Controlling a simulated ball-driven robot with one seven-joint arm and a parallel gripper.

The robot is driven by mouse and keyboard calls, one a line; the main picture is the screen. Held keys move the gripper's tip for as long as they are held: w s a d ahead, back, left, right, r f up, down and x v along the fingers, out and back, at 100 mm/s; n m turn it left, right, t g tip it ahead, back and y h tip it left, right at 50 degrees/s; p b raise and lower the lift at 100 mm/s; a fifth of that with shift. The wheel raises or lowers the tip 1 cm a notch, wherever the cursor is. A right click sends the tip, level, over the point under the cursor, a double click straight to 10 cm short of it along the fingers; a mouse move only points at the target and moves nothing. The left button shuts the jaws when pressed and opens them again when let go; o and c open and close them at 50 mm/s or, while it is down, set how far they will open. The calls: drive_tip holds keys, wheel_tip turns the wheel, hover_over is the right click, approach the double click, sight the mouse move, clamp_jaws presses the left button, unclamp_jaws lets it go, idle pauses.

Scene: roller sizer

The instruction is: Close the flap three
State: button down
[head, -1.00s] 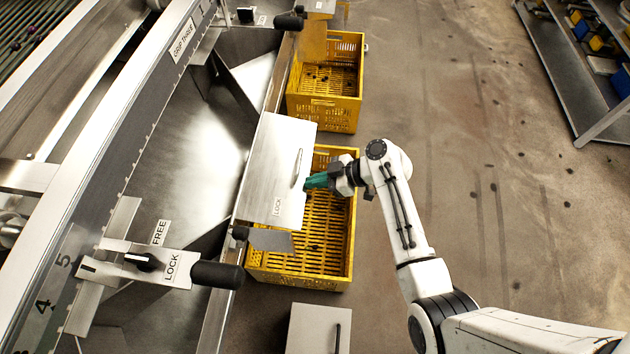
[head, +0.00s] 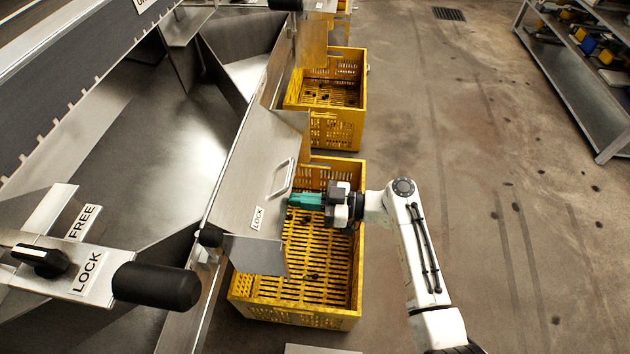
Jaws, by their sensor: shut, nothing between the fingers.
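My gripper (head: 291,200) has green fingers, shut and empty. A small bent plate (head: 256,254) sits at the flap's near end.
A lever with a black grip (head: 157,287) and FREE and LOCK labels is at lower left. A second yellow crate (head: 336,130) stands farther back. A shelf rack (head: 575,90) is at upper right. The floor (head: 490,220) right of my arm is clear.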

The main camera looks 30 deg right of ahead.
drive_tip(key=w+a+f+b, duration=0.7)
drive_tip(key=a+b, duration=0.3)
drive_tip(key=b, duration=0.6)
drive_tip(key=shift+w+f, duration=0.2)
drive_tip(key=shift+f, duration=0.25)
drive_tip(key=shift+a, duration=0.1)
drive_tip(key=shift+b, duration=0.3)
